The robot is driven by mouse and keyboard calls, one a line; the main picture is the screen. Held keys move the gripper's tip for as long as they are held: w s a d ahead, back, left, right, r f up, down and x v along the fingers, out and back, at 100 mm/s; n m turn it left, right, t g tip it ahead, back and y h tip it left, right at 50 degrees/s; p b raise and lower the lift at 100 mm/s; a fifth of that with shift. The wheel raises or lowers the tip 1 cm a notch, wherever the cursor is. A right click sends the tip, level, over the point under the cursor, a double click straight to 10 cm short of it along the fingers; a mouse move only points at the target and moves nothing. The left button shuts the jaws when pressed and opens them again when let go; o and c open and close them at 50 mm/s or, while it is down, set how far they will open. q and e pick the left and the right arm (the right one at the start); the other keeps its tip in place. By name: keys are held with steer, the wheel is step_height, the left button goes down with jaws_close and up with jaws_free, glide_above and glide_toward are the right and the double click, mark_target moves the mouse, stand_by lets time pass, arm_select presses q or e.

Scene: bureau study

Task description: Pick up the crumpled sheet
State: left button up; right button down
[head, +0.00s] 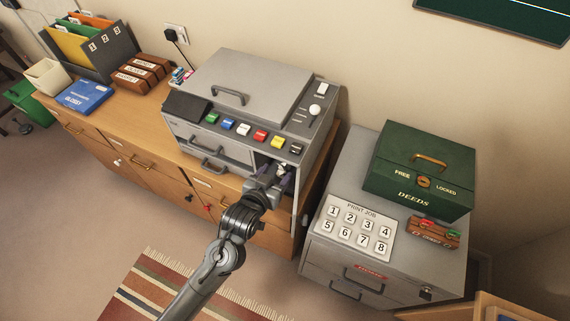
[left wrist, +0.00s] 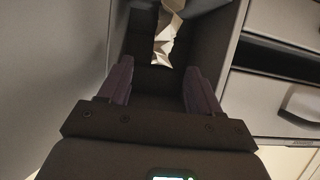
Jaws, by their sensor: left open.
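The crumpled sheet (left wrist: 166,38) is a creased, cream-coloured paper inside a dark, narrow recess of the grey copier (head: 255,90). It shows in the left wrist view, ahead of the fingers and roughly between them. In the head view I cannot make it out; my gripper and the recess shadow hide it. My left gripper (left wrist: 160,90) is open, with a purple finger on each side and nothing between the tips. In the head view my left gripper (head: 273,176) reaches into the opening at the copier's front right. My right gripper is in neither view.
The recess walls (left wrist: 212,50) stand close on both sides of the fingers. A grey cabinet (head: 330,262) with a green deeds box (head: 417,168) and a print job keypad (head: 354,228) stands to the right. The wooden sideboard (head: 130,150) runs left, with files and boxes.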

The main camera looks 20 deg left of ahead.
mark_target(279, 169)
arm_select(q)
steer(key=shift+x, duration=0.95)
steer(key=w+f, duration=0.2)
steer(key=w, duration=0.1)
steer(key=shift+a+f, duration=0.15)
steer(key=shift+w+f, duration=0.3)
steer(key=shift+w, duration=0.35)
steer(key=c, duration=1)
